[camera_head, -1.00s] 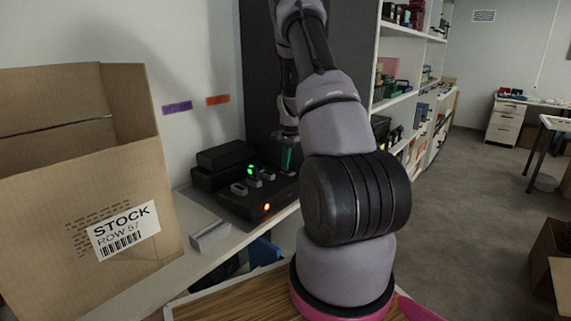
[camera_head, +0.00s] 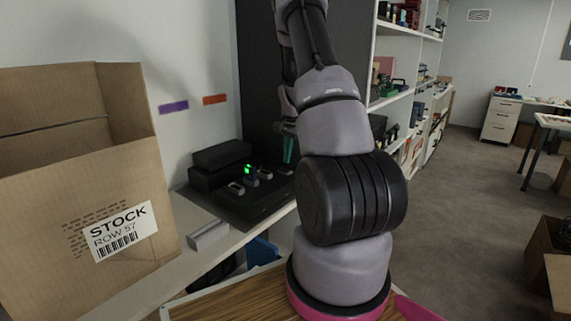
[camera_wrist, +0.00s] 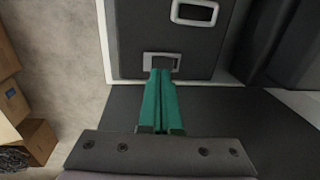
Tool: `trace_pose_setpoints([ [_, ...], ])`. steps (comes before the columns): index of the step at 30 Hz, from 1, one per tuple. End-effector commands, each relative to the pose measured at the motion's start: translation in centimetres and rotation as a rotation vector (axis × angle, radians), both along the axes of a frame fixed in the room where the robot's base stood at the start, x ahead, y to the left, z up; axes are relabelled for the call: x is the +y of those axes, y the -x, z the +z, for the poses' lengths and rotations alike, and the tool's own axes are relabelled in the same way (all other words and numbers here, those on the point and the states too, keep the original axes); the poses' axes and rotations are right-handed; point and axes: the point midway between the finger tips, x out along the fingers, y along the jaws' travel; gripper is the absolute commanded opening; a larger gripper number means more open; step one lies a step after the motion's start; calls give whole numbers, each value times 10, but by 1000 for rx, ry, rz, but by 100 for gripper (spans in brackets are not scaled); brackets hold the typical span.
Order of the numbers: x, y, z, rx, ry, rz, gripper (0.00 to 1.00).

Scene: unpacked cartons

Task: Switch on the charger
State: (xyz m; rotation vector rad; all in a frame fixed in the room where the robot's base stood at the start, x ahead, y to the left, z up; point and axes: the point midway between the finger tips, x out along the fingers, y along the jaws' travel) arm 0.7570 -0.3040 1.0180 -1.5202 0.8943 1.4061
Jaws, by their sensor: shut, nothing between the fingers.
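The charger (camera_head: 262,205) is a low black unit on the white shelf, with several light-rimmed slots on top. A small upright piece (camera_head: 248,171) in it shows a green light. No orange light shows on its front. My gripper (camera_head: 288,160) has green fingers pointing down at the charger's far right end, partly behind my arm. In the wrist view, the shut, empty fingers (camera_wrist: 161,73) reach a silver-framed slot (camera_wrist: 175,58) on a dark surface and hide part of it. I cannot tell whether they touch it. A second silver frame (camera_wrist: 195,12) lies beyond.
A cardboard carton (camera_head: 60,180) marked STOCK stands at the left. A small grey block (camera_head: 208,236) lies on the shelf before the charger. Black boxes (camera_head: 220,156) stand behind it against the wall. A dark panel (camera_head: 258,80) rises behind my arm.

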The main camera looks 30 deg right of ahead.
Motion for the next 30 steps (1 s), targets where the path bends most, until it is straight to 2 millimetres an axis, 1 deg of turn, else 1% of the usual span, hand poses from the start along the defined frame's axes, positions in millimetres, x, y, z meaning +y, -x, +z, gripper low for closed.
trace_pose_setpoints([
  [1,-1,0,14,-4,1,1,0],
  [6,-3,5,54,-4,2,1,0],
  [9,-4,7,74,-4,2,1,0],
  [13,-5,10,92,-3,1,1,0],
  [15,-5,11,98,-2,0,1,0],
  [19,-5,12,104,0,-1,0,0],
  [30,-5,11,104,0,-1,-1,0],
])
